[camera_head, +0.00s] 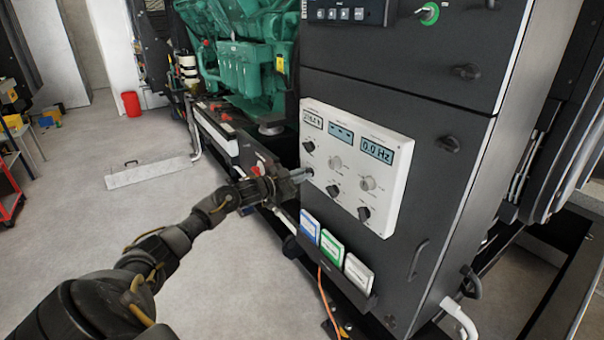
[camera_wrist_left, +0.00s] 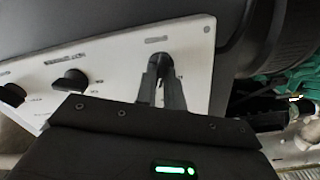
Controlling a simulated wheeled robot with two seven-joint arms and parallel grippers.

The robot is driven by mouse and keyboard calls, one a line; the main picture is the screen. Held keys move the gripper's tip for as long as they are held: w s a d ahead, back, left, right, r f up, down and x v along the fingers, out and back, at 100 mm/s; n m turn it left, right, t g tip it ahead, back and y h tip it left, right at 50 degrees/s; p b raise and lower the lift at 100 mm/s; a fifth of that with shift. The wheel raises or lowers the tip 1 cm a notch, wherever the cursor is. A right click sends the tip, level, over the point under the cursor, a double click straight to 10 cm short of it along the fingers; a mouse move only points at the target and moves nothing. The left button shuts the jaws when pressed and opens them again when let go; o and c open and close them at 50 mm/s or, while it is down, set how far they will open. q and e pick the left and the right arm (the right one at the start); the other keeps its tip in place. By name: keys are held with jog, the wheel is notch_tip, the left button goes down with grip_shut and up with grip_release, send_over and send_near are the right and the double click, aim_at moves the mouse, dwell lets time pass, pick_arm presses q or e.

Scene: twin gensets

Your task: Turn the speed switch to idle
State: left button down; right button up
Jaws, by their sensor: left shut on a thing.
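The white control panel (camera_head: 344,185) is on the front of the dark cabinet and carries several knobs and small displays. My left gripper (camera_head: 302,174) reaches the panel's left edge, at the lower row of knobs. In the left wrist view, my left gripper (camera_wrist_left: 161,88) is shut on a dark knob (camera_wrist_left: 160,61), with a finger on each side. The labels are too blurred to read, so I cannot tell for sure that this knob is the speed switch. The fingers hide much of the knob, and its setting cannot be told. My right gripper is not in view.
Other black knobs are nearby, one at the lower middle (camera_head: 332,190) and one at the lower right (camera_head: 363,213). Document holders (camera_head: 333,250) hang below the panel. A green engine (camera_head: 245,60) stands behind at left. The floor (camera_head: 150,210) at left is mostly clear.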

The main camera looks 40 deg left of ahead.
pick_arm(q)
jog(key=n+p, duration=0.2)
jog(key=n, duration=0.1)
jog(key=shift+r+p, duration=0.2)
jog(key=shift+p, duration=0.2)
jog(key=shift+a+f+n+p, duration=0.1)
jog(key=shift+n+p, duration=1.05)
jog(key=shift+n, duration=0.75)
jog(key=shift+a+f+n+p, duration=0.1)
jog(key=shift+n+p, duration=1)
jog(key=shift+n, duration=0.8)
jog(key=c, duration=1.5)
grip_release()
jog(key=b+v, duration=0.2)
jog(key=v, duration=0.8)
jog(key=shift+s, duration=0.35)
